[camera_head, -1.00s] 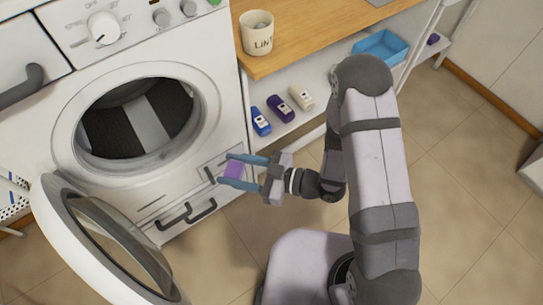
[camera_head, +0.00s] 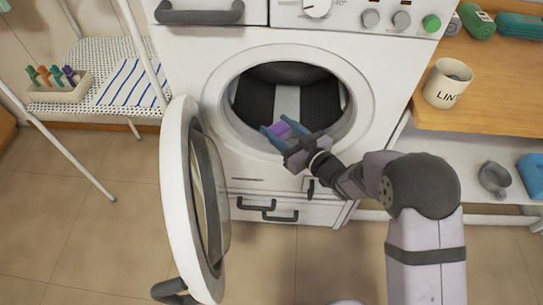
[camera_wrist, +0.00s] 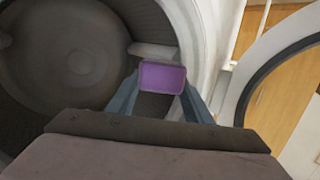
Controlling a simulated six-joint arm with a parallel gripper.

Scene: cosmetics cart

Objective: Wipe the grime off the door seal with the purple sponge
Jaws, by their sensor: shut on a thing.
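In the wrist view the sponge (camera_wrist: 162,77) sits between the two blue fingers, in front of the dark drum (camera_wrist: 75,55). The door seal (camera_head: 335,125) rings the opening; whether the sponge touches it I cannot tell. No grime can be made out on the visible seal. The washer door (camera_head: 188,200) stands open at the left of the opening.
A wooden counter (camera_head: 480,100) with a LINT cup (camera_head: 447,84) is at the right. A mesh rack (camera_head: 110,60) with a tray of pegs (camera_head: 58,88) is at the left. Floor between rack and door is clear.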

